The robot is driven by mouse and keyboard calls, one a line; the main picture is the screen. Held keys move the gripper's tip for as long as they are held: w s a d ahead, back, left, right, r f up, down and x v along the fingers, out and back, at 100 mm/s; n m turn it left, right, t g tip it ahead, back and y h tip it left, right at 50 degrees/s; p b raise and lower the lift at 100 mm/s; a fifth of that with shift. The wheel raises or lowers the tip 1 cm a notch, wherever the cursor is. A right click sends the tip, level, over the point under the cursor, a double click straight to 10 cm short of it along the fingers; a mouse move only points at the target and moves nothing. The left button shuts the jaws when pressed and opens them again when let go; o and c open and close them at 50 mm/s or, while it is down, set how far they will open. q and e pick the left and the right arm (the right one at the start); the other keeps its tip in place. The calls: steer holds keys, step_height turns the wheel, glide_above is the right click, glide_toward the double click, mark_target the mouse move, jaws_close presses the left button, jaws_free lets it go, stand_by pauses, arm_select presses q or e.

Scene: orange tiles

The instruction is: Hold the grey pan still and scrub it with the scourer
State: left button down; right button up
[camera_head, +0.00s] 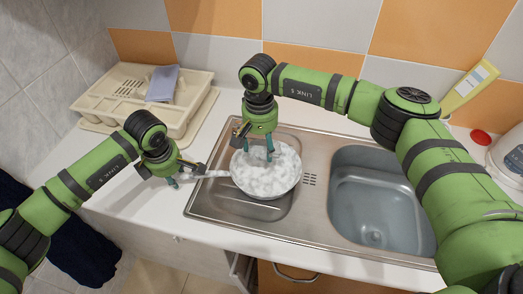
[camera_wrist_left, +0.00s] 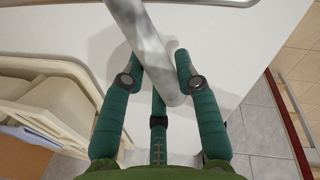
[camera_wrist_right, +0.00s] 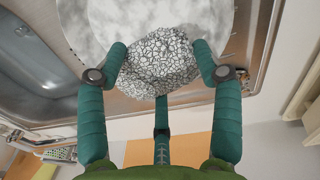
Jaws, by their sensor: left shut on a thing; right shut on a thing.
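The grey pan (camera_head: 265,188) sits over the left part of the steel sink unit, its inside covered with white, foam-like patches. Its handle (camera_head: 213,174) points left. My left gripper (camera_head: 175,180) is shut on the handle near its end, and the handle (camera_wrist_left: 150,50) passes between the fingers in the left wrist view. My right gripper (camera_head: 268,155) points down into the pan. In the right wrist view it is shut on the scourer (camera_wrist_right: 160,65), a round mesh of metal wire, against the pan's inside (camera_wrist_right: 100,25). The scourer is hard to make out in the head view.
A sink basin (camera_head: 375,205) lies right of the pan. A beige dish rack (camera_head: 140,100) with a bluish cloth (camera_head: 163,83) stands at the back left. A yellow bottle (camera_head: 468,88) and a red lid (camera_head: 480,137) are at the back right. The counter's front left is clear.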

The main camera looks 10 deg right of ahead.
steer(key=shift+r, duration=0.3)
arm_select(q)
steer(key=c, duration=0.8)
jaws_free()
steer(key=shift+c, duration=0.2)
